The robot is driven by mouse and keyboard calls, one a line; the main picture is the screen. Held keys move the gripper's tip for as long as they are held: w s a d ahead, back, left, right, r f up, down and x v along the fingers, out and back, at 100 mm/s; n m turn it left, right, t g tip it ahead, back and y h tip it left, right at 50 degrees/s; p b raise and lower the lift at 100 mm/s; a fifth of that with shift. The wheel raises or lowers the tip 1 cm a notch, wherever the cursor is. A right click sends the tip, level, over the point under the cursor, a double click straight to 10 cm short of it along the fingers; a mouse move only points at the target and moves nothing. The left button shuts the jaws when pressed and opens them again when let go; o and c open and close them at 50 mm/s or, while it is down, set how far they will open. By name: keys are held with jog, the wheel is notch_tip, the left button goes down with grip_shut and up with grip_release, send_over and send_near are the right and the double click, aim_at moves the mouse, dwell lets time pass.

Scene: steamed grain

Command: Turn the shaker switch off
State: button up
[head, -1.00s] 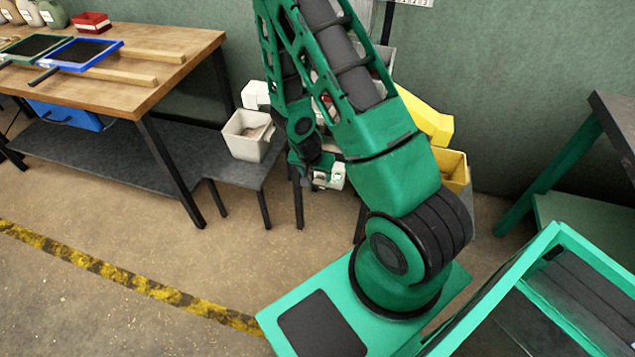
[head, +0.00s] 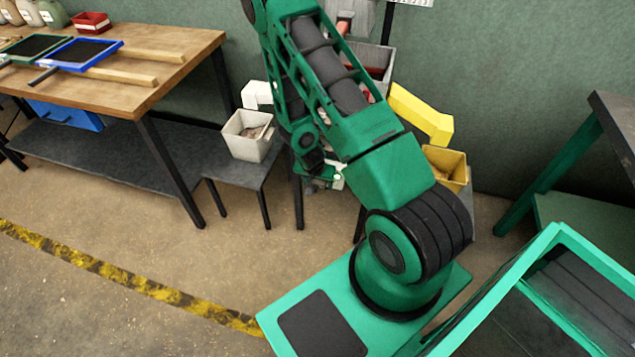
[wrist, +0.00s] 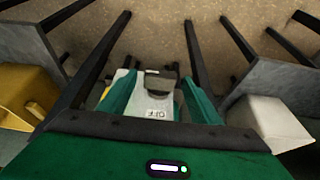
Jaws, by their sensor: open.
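The shaker switch is a pale grey box (wrist: 157,108) in the wrist view, with a dark lever or knob (wrist: 160,82) at its far end. Lettering on the near part of its face seems to read OFF. My gripper (wrist: 160,98) is open, with one green finger left of the switch box and the other right of it. I cannot tell whether either finger touches it. In the head view, a small white and green piece (head: 338,178) shows low behind my arm, and my fingertips are mostly hidden there.
A whitish bin (head: 248,136) stands left of my arm, and a yellow bin (head: 446,165) stands right of it under a yellow chute (head: 420,115). Dark stand legs flank the switch. A wooden workbench (head: 150,50) is at the left.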

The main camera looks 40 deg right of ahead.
jog(key=c, duration=1)
jog(key=shift+c, duration=0.2)
jog(key=shift+w+a+h, duration=0.15)
jog(key=shift+h, duration=0.15)
jog(key=g, duration=0.1)
jog(key=g+h, duration=0.2)
jog(key=shift+w+a+n, duration=0.25)
jog(key=shift+w+n, duration=0.1)
jog(key=shift+n, duration=0.05)
jog(key=g+h, duration=0.2)
jog(key=n+g+h, duration=0.1)
jog(key=shift+w+a+f, duration=0.3)
jog(key=shift+f, duration=0.05)
jog(key=shift+w+a+f+n+g+h, duration=0.1)
jog(key=shift+f+n+g+h, duration=0.25)
jog(key=shift+g+h, duration=0.65)
jog(key=shift+w+a+f+n+g+h, duration=0.1)
jog(key=shift+f+n+g+h, duration=0.1)
jog(key=shift+n+g+h, duration=0.75)
jog(key=shift+w+f+n+g+h, duration=0.1)
jog(key=shift+f+g+h, duration=0.15)
jog(key=shift+g+h, duration=0.75)
jog(key=shift+h, duration=0.55)
